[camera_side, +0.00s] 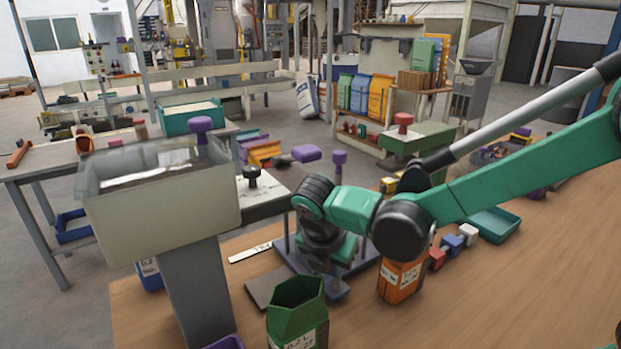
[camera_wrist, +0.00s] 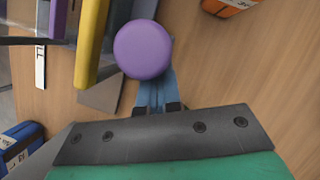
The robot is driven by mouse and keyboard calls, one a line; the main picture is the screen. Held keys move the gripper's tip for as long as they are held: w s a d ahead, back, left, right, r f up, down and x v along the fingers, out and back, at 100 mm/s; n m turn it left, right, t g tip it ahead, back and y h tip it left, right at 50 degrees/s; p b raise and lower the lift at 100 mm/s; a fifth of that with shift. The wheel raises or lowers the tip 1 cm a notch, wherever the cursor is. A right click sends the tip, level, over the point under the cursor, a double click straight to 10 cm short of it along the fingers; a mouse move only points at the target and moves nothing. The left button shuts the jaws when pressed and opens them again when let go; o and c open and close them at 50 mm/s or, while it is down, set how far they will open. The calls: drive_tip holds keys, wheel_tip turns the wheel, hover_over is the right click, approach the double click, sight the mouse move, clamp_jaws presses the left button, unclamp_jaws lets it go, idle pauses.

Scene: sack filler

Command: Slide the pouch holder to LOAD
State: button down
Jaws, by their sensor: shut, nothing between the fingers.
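My gripper (camera_side: 337,286) points down over a grey-blue base plate (camera_side: 290,252) in the middle of the side view. In the wrist view its two blue fingers (camera_wrist: 157,88) lie together, shut and empty. A round purple knob (camera_wrist: 142,49) covers part of the fingertips there; I cannot tell whether they touch. A yellow bar (camera_wrist: 91,42) and a purple bar (camera_wrist: 60,18) lie left of the knob. My arm hides much of the mechanism, so the pouch holder's outline and position are unclear. A white label strip (camera_side: 250,252) lies left of the base; its text is unreadable.
A hopper (camera_side: 165,215) on a grey column stands at the left. A green pouch (camera_side: 297,320) stands in front, and an orange pouch (camera_side: 398,281) right of my gripper. Small blocks (camera_side: 453,243) and a teal tray (camera_side: 495,226) lie farther right.

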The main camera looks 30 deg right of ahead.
drive_tip(key=d, duration=0.4)
drive_tip(key=shift+d, duration=0.1)
drive_tip(key=shift+r, duration=0.1)
drive_tip(key=v, duration=1)
drive_tip(key=shift+d, duration=0.1)
drive_tip(key=x, duration=1)
drive_tip(key=shift+f, duration=0.2)
drive_tip(key=shift+a+r, duration=0.1)
drive_tip(key=shift+a, duration=1.3)
drive_tip(key=shift+d, duration=0.1)
